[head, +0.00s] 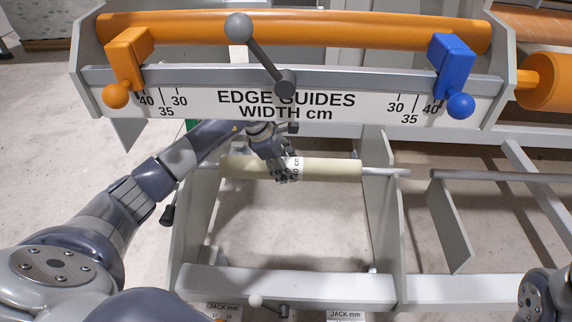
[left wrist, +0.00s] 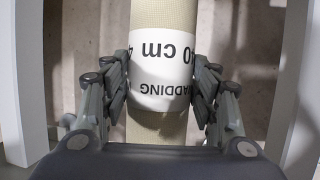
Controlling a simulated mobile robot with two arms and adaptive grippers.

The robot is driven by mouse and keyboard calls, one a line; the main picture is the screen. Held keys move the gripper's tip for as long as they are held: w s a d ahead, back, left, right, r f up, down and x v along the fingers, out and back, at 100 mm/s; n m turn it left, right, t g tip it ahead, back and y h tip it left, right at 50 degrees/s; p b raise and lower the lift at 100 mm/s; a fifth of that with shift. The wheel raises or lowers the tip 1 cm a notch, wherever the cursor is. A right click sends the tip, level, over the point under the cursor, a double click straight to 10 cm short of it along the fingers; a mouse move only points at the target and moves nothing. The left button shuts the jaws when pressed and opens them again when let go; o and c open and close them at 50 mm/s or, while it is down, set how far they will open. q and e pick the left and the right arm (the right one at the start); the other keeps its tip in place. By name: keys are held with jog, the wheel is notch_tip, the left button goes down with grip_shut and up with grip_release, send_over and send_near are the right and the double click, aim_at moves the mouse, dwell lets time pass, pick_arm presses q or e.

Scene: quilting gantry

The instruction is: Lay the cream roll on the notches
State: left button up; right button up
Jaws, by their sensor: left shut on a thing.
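The cream roll (head: 335,170) lies level across the lower frame in the head view, with a grey rod sticking out at its right end. My left gripper (head: 285,174) is shut around its middle, at the white label. In the left wrist view the roll (left wrist: 162,14) runs between both fingers, and the label reads "40 cm" and "ADDING". The roll's ends are over the left side plate (head: 200,215) and right side plate (head: 386,225). I cannot tell whether the rod rests in the notches. My right gripper is out of view.
The edge guide bar (head: 200,101) with an orange clamp (head: 127,58) and a blue clamp (head: 452,58) crosses above and behind the roll. A lower crossbar (head: 300,285) is nearer me. Another rod (head: 500,177) is at the right.

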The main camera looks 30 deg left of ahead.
pick_arm(q)
jog(key=o, duration=1.5)
jog(key=shift+r, duration=0.1)
jog(key=shift+o, duration=0.2)
jog(key=v, duration=1.2)
jog(key=shift+d, duration=0.1)
